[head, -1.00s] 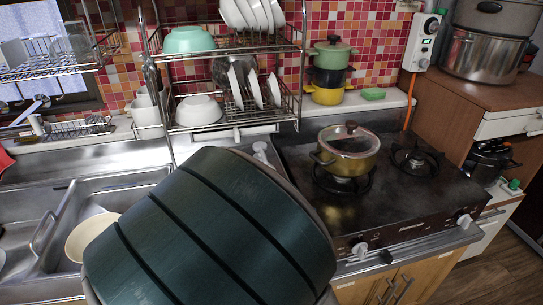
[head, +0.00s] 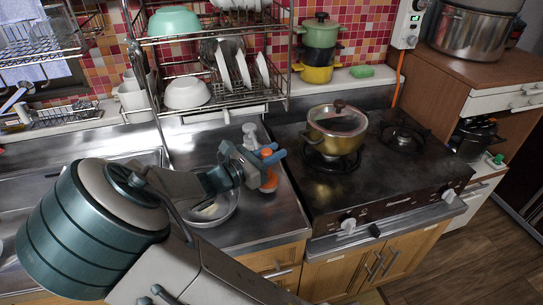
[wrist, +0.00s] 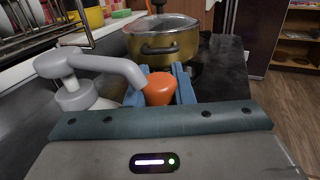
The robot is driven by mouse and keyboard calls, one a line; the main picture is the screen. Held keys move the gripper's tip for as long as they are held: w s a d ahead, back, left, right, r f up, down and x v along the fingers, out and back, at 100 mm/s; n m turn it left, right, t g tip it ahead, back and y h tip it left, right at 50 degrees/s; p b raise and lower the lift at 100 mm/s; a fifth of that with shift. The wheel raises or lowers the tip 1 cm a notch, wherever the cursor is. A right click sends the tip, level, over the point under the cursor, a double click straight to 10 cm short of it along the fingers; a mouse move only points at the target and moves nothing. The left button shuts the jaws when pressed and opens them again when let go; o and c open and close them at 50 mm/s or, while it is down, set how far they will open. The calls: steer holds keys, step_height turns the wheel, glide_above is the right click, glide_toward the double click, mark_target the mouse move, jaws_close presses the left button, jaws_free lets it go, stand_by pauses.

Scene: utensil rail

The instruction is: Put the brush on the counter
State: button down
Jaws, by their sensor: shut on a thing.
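The brush (head: 268,181) shows as an orange piece hanging upright from my gripper (head: 271,155), over the steel counter (head: 285,215) left of the stove. In the wrist view my gripper (wrist: 158,88) has its blue fingers on both sides of the brush's rounded orange end (wrist: 160,90). It is shut on the brush. The brush's lower end is close to the counter; I cannot tell whether it touches. My fingers hide part of the brush.
A grey pump bottle (head: 250,134) stands close behind my gripper and shows left of it in the wrist view (wrist: 85,75). A metal bowl (head: 213,212) sits under my forearm. A pot (head: 338,127) is on the stove. Counter is bare in front of the brush.

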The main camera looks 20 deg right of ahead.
steer(key=shift+w+f, duration=0.45)
steer(key=shift+s+f, duration=0.1)
steer(key=shift+f, duration=0.2)
steer(key=shift+f, duration=0.2)
steer(key=c, duration=1.3)
jaws_free()
steer(key=shift+o, duration=0.2)
steer(key=shift+r, duration=0.1)
steer(key=shift+s+a+r, duration=0.1)
steer(key=shift+a, duration=0.2)
steer(key=v, duration=1.1)
steer(key=shift+s+a, duration=0.1)
steer(key=shift+a, duration=0.1)
